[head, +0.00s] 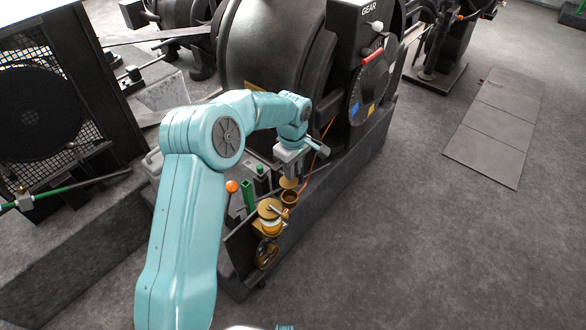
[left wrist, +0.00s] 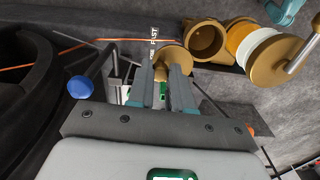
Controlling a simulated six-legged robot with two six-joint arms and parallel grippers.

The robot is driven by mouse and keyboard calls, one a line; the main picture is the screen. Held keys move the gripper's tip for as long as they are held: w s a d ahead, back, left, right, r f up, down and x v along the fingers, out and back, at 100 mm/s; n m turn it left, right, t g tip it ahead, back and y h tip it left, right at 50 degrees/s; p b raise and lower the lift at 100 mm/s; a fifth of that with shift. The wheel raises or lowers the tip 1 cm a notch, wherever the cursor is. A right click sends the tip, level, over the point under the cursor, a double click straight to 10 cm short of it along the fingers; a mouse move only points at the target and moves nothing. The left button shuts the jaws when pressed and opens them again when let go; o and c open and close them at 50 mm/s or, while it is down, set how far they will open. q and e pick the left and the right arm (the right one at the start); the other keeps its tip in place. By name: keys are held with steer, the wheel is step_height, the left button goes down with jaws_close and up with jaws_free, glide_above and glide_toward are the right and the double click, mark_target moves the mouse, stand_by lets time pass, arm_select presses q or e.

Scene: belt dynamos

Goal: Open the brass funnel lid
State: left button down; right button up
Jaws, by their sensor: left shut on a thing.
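My left gripper (head: 289,172) reaches in from the left and is shut on the small knob of the round brass funnel lid (head: 289,183). In the left wrist view the lid (left wrist: 174,56) lies just beyond the fingertips (left wrist: 163,78), which hide part of it. The brass funnel (head: 289,199) is beside and below the lid, and its dark mouth shows uncovered. The funnel (left wrist: 207,40) also shows its open round mouth in the left wrist view. Whether a hinge joins lid and funnel, I cannot tell. My right gripper is not in view.
The large dark dynamo (head: 270,45) rises behind. Open grey floor (head: 430,250) lies to the right.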

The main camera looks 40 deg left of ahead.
arm_select(q)
steer(key=c, duration=1)
jaws_free()
step_height(320, 180, up, 16)
steer(key=p, duration=0.3)
steer(key=shift+r, duration=0.2)
steer(key=shift+f, duration=0.1)
